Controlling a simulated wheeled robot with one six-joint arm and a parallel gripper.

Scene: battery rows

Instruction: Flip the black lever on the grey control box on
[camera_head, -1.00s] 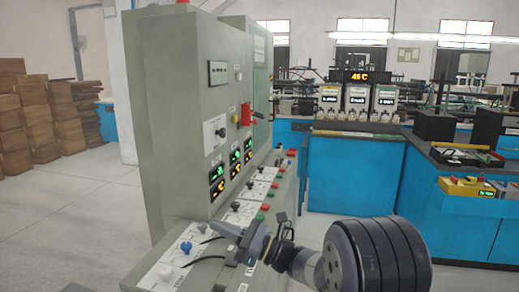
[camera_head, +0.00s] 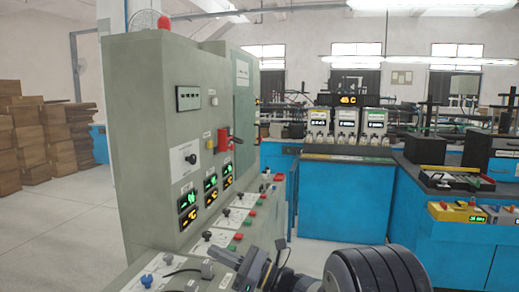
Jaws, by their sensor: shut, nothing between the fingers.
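A tall grey-green control cabinet (camera_head: 150,130) stands left of centre. A white plate on its front carries a black handle or knob (camera_head: 191,158), small in the view. I cannot tell its exact position, or whether it is the task's lever. My gripper (camera_head: 222,256) is at the bottom centre, shut and empty, over the sloping front desk of the cabinet. It is lower in the picture than the black handle and apart from it. My wrist hides part of the desk's near right side.
A red handle (camera_head: 223,140) sits right of the black one. Green and amber displays (camera_head: 188,200) are below. The desk has coloured knobs, including a blue one (camera_head: 146,282), and a black cable (camera_head: 183,271). Blue benches (camera_head: 345,200) stand behind. Floor is open at left.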

